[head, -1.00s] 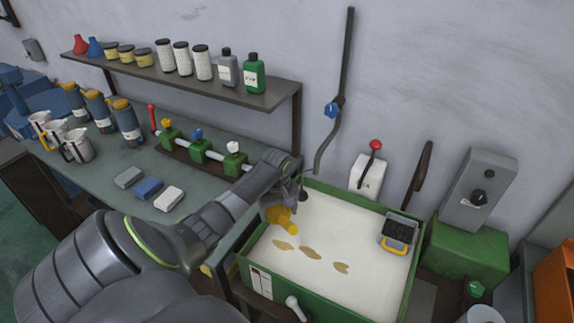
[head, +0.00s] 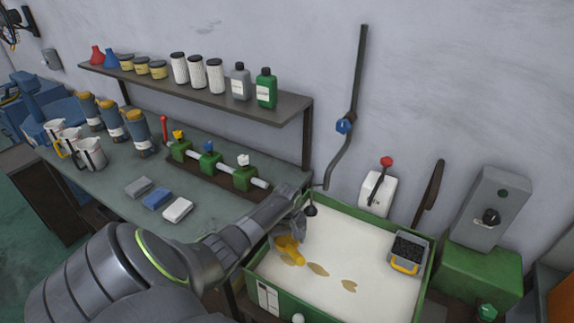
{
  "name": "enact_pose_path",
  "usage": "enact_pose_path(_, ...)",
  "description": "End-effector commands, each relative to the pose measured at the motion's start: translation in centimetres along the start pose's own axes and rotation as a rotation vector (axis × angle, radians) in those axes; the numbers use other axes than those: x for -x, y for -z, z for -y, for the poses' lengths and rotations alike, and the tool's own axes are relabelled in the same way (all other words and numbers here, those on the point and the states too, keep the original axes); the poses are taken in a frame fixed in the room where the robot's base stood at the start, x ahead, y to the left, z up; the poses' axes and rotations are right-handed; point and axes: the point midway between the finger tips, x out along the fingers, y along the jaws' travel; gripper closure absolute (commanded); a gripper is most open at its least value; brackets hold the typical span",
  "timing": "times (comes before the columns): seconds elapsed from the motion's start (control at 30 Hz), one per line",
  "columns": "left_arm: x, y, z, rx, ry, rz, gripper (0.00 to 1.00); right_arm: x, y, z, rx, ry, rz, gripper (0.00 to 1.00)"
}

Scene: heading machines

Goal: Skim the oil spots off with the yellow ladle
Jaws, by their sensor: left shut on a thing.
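A green-rimmed tank (head: 428,290) holds whitish liquid (head: 350,235) with tan oil spots on it. One spot (head: 317,269) lies near the middle and another spot (head: 349,286) to its right. A third spot (head: 286,260) at the left is partly covered by the yellow ladle (head: 291,252). My left gripper (head: 288,232) is shut on the ladle at the tank's left side. I cannot tell whether the ladle touches the liquid. My right gripper is not in view.
A grey caddy with dark contents and a yellow handle (head: 405,267) sits at the tank's right side. Green valves (head: 209,163) and sponge-like blocks (head: 157,198) lie on the bench at left.

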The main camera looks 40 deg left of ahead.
Motion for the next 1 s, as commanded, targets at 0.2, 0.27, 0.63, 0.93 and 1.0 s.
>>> enact_pose_path(0.2,-1.5,0.0,0.0,-0.001,0.001,0.0,0.39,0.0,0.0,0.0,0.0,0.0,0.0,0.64)
enact_pose_path(0.27,-2.1,-0.1,0.0,-0.001,0.001,0.0,0.39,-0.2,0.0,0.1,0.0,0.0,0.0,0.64)
enact_pose_path(0.63,-4.9,0.0,0.0,-0.001,0.0,-0.001,0.39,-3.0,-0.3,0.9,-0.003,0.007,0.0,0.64)
enact_pose_path(0.93,-4.8,-1.4,-1.4,-0.002,-0.001,0.0,0.39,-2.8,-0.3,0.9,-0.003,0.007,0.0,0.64)
enact_pose_path(1.0,-4.7,-1.7,-1.7,-0.002,-0.001,0.0,0.39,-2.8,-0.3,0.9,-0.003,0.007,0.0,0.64)
